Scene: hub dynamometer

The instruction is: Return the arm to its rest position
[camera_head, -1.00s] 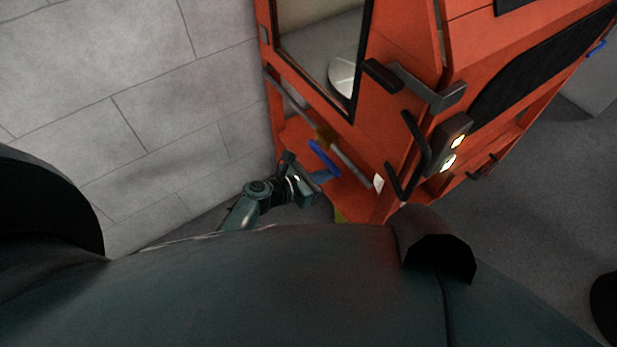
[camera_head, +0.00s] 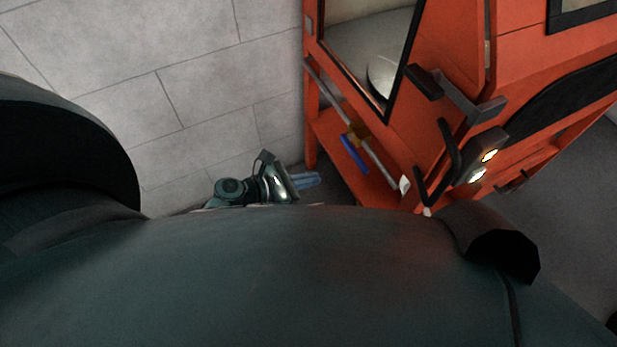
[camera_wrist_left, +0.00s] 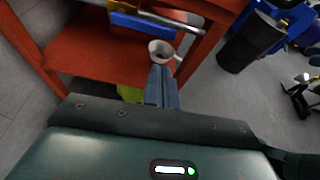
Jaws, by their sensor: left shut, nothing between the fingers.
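My left gripper (camera_head: 307,180) shows in the head view at the lower middle, left of the orange machine (camera_head: 455,75). Its fingers are together with nothing between them. In the left wrist view the shut fingers (camera_wrist_left: 161,87) point toward the front of an orange shelf (camera_wrist_left: 85,62). They appear over or beside a white cup-like piece (camera_wrist_left: 161,50); whether they touch it I cannot tell. My right gripper is not in view.
A blue bar (camera_head: 354,155) and a grey rod lie along the machine's lower shelf. Black handles (camera_head: 450,145) stick out from its front. In the left wrist view, a black cylinder (camera_wrist_left: 250,42) stands on grey floor at right.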

